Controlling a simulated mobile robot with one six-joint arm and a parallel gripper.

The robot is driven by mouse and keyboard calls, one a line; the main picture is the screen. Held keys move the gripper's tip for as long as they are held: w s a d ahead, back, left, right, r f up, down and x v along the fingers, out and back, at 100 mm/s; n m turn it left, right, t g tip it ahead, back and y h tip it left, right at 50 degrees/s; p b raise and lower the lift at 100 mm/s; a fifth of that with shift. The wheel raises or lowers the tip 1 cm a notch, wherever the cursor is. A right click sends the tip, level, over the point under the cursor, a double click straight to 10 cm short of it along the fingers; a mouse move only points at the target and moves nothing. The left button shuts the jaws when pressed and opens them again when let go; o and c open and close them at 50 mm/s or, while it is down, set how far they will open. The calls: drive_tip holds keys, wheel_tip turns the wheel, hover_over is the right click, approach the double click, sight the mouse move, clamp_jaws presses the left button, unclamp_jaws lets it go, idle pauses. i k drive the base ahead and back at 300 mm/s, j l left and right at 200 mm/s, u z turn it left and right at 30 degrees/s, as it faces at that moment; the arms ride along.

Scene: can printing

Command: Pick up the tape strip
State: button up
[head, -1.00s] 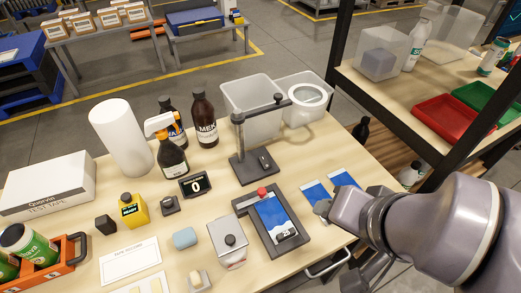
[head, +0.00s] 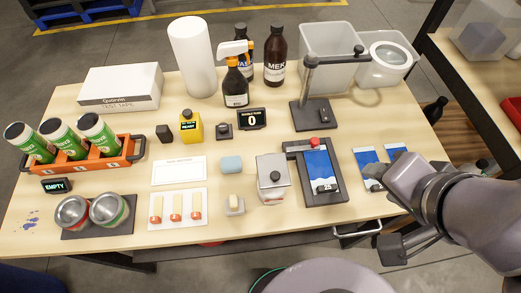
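Three pale strips with red ends lie side by side on a white card (head: 178,222) at the table's front, left of the middle; they look like tape strips (head: 176,207), though I cannot be sure. A white box marked test tape (head: 120,87) stands at the back left. My gripper (head: 374,184) is at the right, by two blue-and-white panels (head: 367,161) (head: 396,152), well away from the strips. Its fingers are small and partly hidden by my arm, so I cannot tell whether it is open or shut.
Between my gripper and the strips stand a dark frame with a blue panel (head: 318,165), a metal block with a knob (head: 272,177) and a small stand with a pale block (head: 234,205). An orange can rack (head: 88,163) and open cans (head: 72,212) are left. Bottles stand behind.

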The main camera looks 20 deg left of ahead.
sight(196, 215)
drive_tip(key=u, duration=0.4)
drive_tip(key=k+u, duration=0.15)
drive_tip(key=u, duration=0.25)
drive_tip(key=k+u, duration=0.1)
drive_tip(key=u, duration=0.7)
drive_tip(key=k+u, duration=0.15)
drive_tip(key=u, duration=0.25)
